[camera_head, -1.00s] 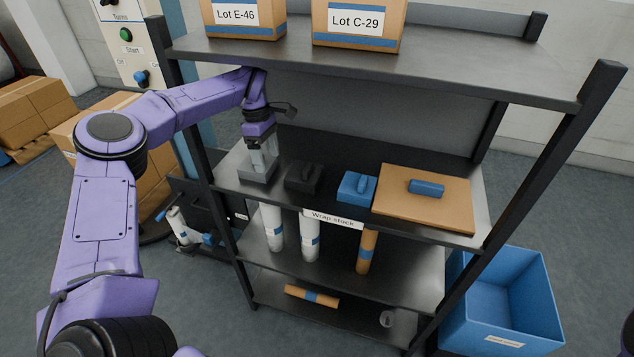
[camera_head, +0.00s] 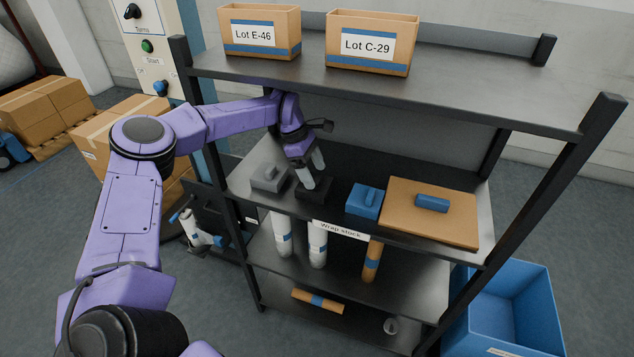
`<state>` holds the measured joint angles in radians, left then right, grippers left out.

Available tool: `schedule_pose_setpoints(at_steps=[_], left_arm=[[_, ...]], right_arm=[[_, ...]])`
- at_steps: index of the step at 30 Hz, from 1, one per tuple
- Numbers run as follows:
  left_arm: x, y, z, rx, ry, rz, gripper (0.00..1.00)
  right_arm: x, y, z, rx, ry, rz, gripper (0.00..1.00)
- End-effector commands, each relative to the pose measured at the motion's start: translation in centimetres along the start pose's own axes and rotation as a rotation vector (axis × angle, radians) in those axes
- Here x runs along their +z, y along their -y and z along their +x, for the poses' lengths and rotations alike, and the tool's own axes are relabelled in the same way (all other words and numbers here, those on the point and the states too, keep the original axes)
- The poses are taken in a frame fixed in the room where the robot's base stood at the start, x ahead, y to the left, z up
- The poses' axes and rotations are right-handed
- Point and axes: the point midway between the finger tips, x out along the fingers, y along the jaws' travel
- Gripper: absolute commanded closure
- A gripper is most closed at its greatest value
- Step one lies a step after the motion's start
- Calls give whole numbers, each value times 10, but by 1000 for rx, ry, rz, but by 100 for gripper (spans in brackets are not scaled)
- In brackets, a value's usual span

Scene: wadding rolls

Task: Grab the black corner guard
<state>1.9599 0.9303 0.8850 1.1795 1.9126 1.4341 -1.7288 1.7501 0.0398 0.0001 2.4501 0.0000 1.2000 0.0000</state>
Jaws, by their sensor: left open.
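The black corner guard (camera_head: 313,195) sits on the middle shelf between a grey guard (camera_head: 268,178) and a blue guard (camera_head: 364,201). My left gripper (camera_head: 313,178) is directly above the black guard, pointing down, with its fingers apart. The fingertips reach down to the guard's top and partly cover it. I cannot tell whether they touch it. The grey guard stands free to the left of the gripper. My right gripper is not in view.
A cardboard sheet (camera_head: 405,218) with a blue piece (camera_head: 432,204) on it lies at the right of the shelf. The upper shelf (camera_head: 470,92) hangs above my left arm, carrying two boxes. Rolls stand below. A blue bin (camera_head: 520,310) stands at the lower right.

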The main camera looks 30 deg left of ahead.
Motion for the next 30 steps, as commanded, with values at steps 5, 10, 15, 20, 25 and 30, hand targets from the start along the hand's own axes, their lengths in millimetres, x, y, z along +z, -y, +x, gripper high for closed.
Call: schedule_pose_setpoints(at_steps=[5,10,15,20,25,30], left_arm=[[0,0,18,1,0,0,21],[0,0,19,2,0,0,21],[0,0,19,2,0,0,67],[0,-1,18,2,0,0,84],[0,-1,18,2,0,1,84],[3,-1,10,4,1,1,84]], right_arm=[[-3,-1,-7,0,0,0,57],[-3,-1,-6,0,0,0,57],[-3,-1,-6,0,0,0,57],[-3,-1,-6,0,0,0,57],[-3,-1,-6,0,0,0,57],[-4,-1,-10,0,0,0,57]])
